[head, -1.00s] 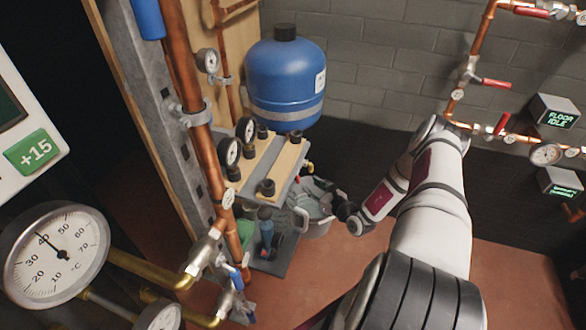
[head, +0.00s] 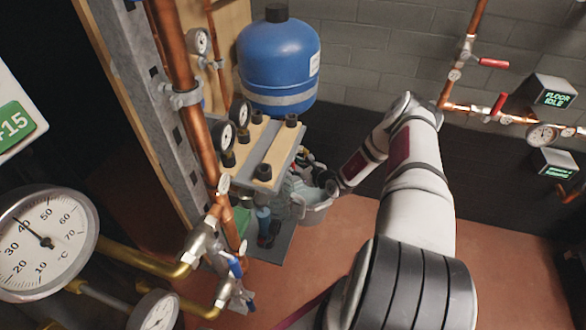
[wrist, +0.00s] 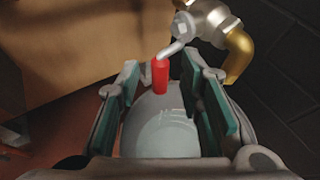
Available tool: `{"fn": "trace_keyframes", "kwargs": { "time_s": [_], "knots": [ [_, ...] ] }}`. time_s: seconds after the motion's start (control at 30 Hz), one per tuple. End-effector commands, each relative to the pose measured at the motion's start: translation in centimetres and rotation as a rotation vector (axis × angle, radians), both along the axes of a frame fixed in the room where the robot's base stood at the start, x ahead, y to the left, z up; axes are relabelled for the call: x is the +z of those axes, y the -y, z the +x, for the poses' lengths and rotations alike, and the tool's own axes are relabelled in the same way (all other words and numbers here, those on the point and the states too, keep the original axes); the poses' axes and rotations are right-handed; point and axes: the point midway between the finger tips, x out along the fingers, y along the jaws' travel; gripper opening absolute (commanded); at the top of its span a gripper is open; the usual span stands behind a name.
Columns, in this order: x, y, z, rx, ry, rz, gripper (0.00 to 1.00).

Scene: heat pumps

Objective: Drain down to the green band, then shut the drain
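The drain valve (wrist: 208,20) shows at the top of the wrist view, with a bent lever ending in a red grip (wrist: 160,74) and a brass outlet (wrist: 239,55). My gripper (wrist: 158,88) is open, its teal-padded fingers apart on either side of the line to the red grip. I cannot tell whether they touch it. A bucket (head: 314,216) stands on the floor under my gripper (head: 325,181) in the head view. Two small round gauges (head: 241,113) (head: 223,136) face left; no green band is readable on them.
A blue tank (head: 278,65) stands behind the plate block (head: 270,150). Copper pipe (head: 190,130) and a strut post (head: 150,120) rise at left. A large thermometer (head: 45,242) is close at front left. Red floor (head: 310,265) is clear before the bucket.

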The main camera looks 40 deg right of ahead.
Motion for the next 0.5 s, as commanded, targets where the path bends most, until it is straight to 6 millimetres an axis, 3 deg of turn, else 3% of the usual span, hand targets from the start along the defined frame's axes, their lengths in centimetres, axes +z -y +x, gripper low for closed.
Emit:
{"fn": "trace_keyframes", "kwargs": {
  "time_s": [0.2, 0.5],
  "knots": [
    [-0.8, -0.1, 1.8, 0.0, 0.001, -0.001, 0.34],
    [-0.8, -0.1, 2.0, 0.0, 0.0, 0.0, 0.34]
  ]
}}
